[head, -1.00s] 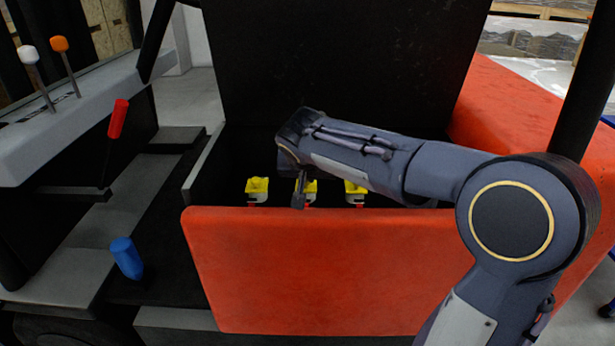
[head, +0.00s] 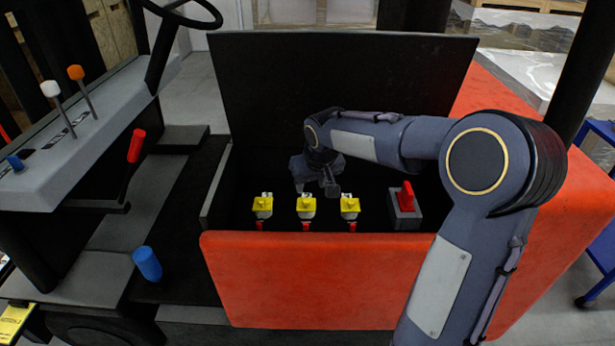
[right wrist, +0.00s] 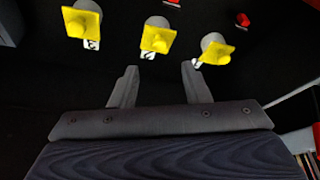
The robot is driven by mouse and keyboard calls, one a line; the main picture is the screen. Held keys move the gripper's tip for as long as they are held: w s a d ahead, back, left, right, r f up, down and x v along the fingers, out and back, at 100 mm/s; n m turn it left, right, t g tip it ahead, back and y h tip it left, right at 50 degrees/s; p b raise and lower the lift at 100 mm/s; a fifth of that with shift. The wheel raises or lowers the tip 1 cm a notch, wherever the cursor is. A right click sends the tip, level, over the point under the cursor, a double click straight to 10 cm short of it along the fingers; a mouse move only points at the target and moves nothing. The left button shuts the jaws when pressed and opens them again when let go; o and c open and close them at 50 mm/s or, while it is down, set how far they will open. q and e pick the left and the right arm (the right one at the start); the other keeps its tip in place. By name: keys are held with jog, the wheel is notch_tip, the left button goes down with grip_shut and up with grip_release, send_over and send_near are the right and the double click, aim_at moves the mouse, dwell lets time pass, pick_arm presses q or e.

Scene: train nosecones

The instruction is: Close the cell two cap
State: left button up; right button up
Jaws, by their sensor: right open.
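Three yellow caps sit in a row on pale cells inside the black compartment behind the red panel. The middle one, taken as the cell two cap (head: 306,204), stands between the left cap (head: 263,204) and the right cap (head: 349,204). My right gripper (head: 316,188) is open and empty, just behind and above the middle cap. In the right wrist view the middle cap (right wrist: 156,40) lies beyond the gap between my open fingers (right wrist: 160,86), apart from them. I cannot tell how far each cap is open. My left gripper is out of view.
A red switch (head: 406,197) on a grey block stands right of the caps. The red panel (head: 320,280) walls the front, and a raised black lid (head: 340,85) stands behind. A red-handled lever (head: 136,146) and a blue knob (head: 147,263) are at left.

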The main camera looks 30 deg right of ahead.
aim_at(306, 200)
jog(key=x, duration=0.8)
jog(key=c, duration=0.9)
jog(key=shift+s+f+b, duration=0.1)
jog(key=shift+f+b, duration=0.25)
jog(key=shift+b, duration=0.65)
grip_shut()
jog(key=shift+r, duration=0.2)
